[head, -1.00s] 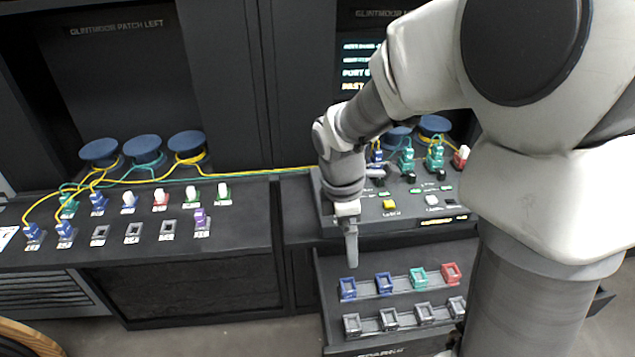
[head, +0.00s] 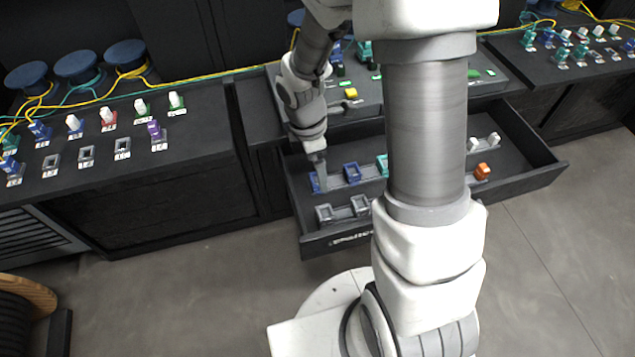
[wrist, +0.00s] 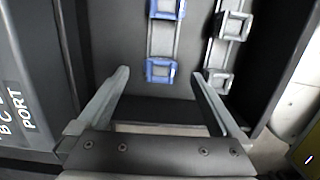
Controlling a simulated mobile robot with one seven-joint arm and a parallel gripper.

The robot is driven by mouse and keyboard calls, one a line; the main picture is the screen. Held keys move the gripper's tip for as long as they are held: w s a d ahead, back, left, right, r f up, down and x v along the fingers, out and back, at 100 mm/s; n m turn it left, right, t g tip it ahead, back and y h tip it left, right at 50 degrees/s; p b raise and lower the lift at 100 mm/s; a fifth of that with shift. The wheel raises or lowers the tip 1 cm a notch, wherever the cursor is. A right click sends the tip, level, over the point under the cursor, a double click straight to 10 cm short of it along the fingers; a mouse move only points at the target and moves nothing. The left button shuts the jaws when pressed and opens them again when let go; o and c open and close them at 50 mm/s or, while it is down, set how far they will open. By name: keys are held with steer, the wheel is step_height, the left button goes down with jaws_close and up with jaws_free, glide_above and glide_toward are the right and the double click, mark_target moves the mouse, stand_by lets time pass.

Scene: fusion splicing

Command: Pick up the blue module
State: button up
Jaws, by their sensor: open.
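Two blue modules, shaped like small open square frames, sit in the back row of the open drawer. The left one (head: 315,183) is partly hidden by my gripper (head: 320,172). The other (head: 352,172) stands just right of it. In the wrist view, the nearer blue module (wrist: 160,72) appears between the tips of my gripper (wrist: 160,77), a little beyond them. The second blue module (wrist: 166,9) shows at the top edge. My gripper is open and empty, pointing down over the drawer's left end. I cannot tell whether a finger touches the module.
A teal module (head: 383,165) stands farther right in the same row, partly behind my arm. Grey modules (head: 324,213) fill the front row. An orange module (head: 482,171) and white pieces lie at the drawer's right. The drawer's front wall (head: 335,241) and left side are close.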

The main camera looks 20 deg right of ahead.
mark_target(317, 183)
step_height(317, 183, down, 4)
steer(key=shift+f+b, duration=0.25)
steer(key=shift+b, duration=0.2)
steer(key=shift+c, duration=0.3)
steer(key=c, duration=1.1)
steer(key=shift+r, duration=0.15)
